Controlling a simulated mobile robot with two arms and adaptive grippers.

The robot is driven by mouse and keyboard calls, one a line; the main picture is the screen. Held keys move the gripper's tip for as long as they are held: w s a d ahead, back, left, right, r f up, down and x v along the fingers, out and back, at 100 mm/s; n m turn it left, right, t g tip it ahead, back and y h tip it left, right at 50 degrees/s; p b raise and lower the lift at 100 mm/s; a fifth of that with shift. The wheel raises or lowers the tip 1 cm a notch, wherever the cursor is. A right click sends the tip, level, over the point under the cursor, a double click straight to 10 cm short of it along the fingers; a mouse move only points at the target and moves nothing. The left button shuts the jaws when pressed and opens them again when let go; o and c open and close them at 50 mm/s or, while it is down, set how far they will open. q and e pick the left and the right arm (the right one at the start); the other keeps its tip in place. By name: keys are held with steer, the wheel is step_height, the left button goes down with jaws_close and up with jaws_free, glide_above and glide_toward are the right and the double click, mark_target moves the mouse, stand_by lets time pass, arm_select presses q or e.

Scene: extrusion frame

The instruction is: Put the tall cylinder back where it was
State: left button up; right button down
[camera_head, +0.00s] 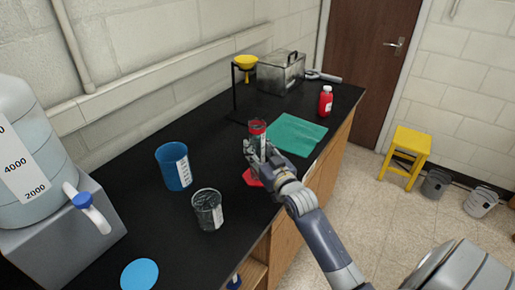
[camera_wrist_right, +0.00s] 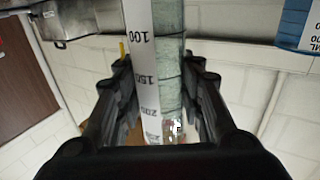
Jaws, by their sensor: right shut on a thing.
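The tall cylinder (camera_head: 258,128) is a clear graduated vessel with red showing at its top end. My right gripper (camera_head: 257,150) is shut around it above the black bench. In the right wrist view, the cylinder (camera_wrist_right: 168,60) stands between the two fingers of the right gripper (camera_wrist_right: 158,75), with a white scale strip and greenish-grey tones through the glass. A red flat piece (camera_head: 253,178) lies on the bench just below the gripper, partly covered by it; whether the cylinder's base touches anything is hidden. My left gripper is not in view.
A blue beaker (camera_head: 172,168) and a dark clear beaker (camera_head: 208,211) stand left of the gripper. A teal cloth (camera_head: 297,133) lies behind it to the right. A red bottle (camera_head: 325,101), metal box (camera_head: 281,73) and yellow funnel (camera_head: 245,62) on a stand are farther back. A blue disc (camera_head: 139,274) lies near.

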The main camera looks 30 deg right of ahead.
steer(key=c, duration=1.1)
jaws_free()
steer(key=shift+r, duration=0.2)
steer(key=shift+s+a+b, duration=0.25)
steer(key=shift+s+b, duration=0.15)
steer(key=shift+s, duration=1.6)
steer(key=shift+s+a+b, duration=0.3)
steer(key=shift+s+b, duration=0.15)
steer(key=shift+s, duration=1.55)
steer(key=shift+s+a+b, duration=0.25)
steer(key=shift+s+b, duration=0.15)
steer(key=shift+s, duration=1.6)
steer(key=shift+f, duration=0.15)
